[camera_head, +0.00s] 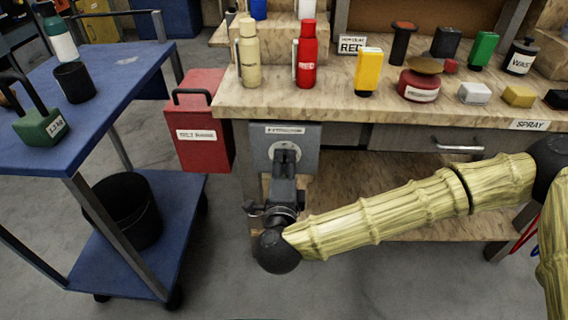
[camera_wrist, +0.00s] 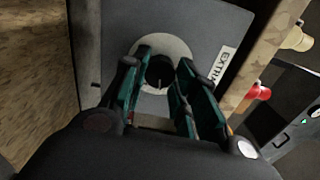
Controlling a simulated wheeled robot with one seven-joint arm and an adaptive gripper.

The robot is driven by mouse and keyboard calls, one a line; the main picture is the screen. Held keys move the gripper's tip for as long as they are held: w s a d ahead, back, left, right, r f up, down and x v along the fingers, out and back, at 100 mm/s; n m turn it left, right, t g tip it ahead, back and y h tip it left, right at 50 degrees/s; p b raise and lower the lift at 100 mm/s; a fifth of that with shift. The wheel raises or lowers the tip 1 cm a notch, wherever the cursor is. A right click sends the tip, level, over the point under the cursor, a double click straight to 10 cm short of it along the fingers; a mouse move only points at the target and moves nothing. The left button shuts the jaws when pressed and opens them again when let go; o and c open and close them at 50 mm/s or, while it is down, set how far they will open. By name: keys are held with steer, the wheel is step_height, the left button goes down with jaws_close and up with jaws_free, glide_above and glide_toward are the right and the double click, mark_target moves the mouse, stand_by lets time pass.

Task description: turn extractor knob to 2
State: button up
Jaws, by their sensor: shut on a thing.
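The extractor panel (camera_head: 306,147) is a grey plate with a label reading "EXTRACTOR", on the front of the workbench's left end. In the wrist view the panel (camera_wrist: 200,40) fills the middle, with part of its label at right. The dark round knob (camera_wrist: 160,72) sits on a pale dial disc (camera_wrist: 182,47), and a thin mark shows on the knob. My gripper (camera_wrist: 158,85) has its two fingers on either side of the knob, shut on it. In the head view my gripper (camera_head: 286,158) covers most of the knob. The dial's numbers cannot be read.
The workbench (camera_head: 250,101) carries a beige bottle (camera_head: 249,55), a red bottle (camera_head: 306,58) and several other items. A red box (camera_head: 200,120) is left of the panel. A blue cart (camera_head: 120,62) stands farther left. A drawer handle (camera_head: 458,147) sticks out at right.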

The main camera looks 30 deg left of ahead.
steer(key=o, duration=1)
steer(key=v, duration=1.2)
